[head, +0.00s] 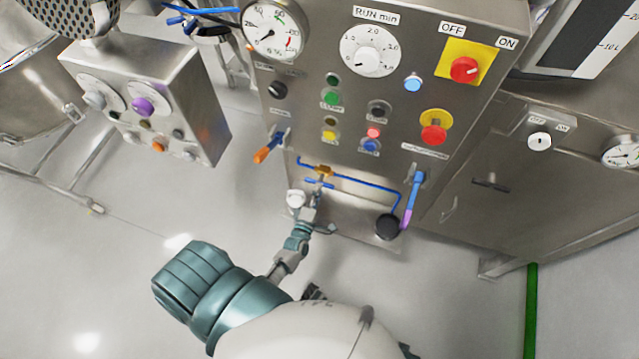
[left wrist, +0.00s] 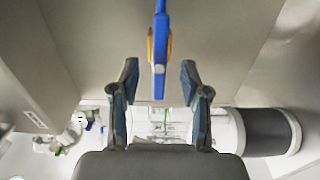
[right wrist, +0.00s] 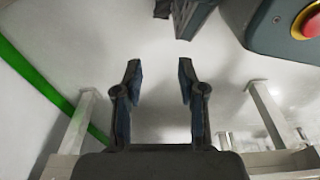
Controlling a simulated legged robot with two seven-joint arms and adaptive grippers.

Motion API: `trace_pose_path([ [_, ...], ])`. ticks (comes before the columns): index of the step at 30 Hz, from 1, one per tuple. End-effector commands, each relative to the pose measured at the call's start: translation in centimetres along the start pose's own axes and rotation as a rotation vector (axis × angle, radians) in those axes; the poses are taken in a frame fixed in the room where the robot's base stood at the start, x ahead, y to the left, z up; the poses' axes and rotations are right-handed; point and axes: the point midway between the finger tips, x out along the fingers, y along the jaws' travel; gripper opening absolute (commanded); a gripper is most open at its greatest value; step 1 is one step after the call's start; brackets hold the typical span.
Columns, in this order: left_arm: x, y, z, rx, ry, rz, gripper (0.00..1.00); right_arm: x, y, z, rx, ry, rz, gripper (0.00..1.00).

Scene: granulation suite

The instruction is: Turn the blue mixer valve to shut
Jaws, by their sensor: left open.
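The blue-handled valve (head: 316,183) with a brass body sits on a thin blue pipe low on the front of the steel control cabinet. I take it for the mixer valve. In the left wrist view its blue handle (left wrist: 161,45) comes down from the top, edge-on, with brass showing beside it. My left gripper (left wrist: 159,82) is open, one finger on each side of the handle, with a gap on both sides. In the head view my left gripper (head: 313,205) is small, just below the valve. My right gripper (right wrist: 159,68) is open and empty; it is not recognisable in the head view.
An orange lever (head: 268,149) sticks out at left. Red emergency knobs (head: 433,132) and several buttons are above. A smaller control box (head: 150,110) stands left. Bare floor lies below.

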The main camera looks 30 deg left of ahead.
Motion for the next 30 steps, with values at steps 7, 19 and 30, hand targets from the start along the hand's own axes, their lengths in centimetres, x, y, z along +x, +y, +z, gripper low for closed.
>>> trace_pose_path([
  [7, 3.4, -0.3, -0.6, -0.006, 0.0, -0.003, 0.46, -0.6, 1.0, -0.6, 0.002, 0.004, 0.014, 0.4],
  [19, 3.8, -0.1, -0.4, -0.003, 0.0, -0.002, 0.36, -0.8, -0.2, -1.0, 0.003, 0.01, -0.002, 0.4],
  [30, 3.7, -0.2, 0.0, -0.003, -0.005, -0.005, 0.0, -0.7, 0.7, -0.6, 0.001, 0.003, 0.009, 0.4],
])
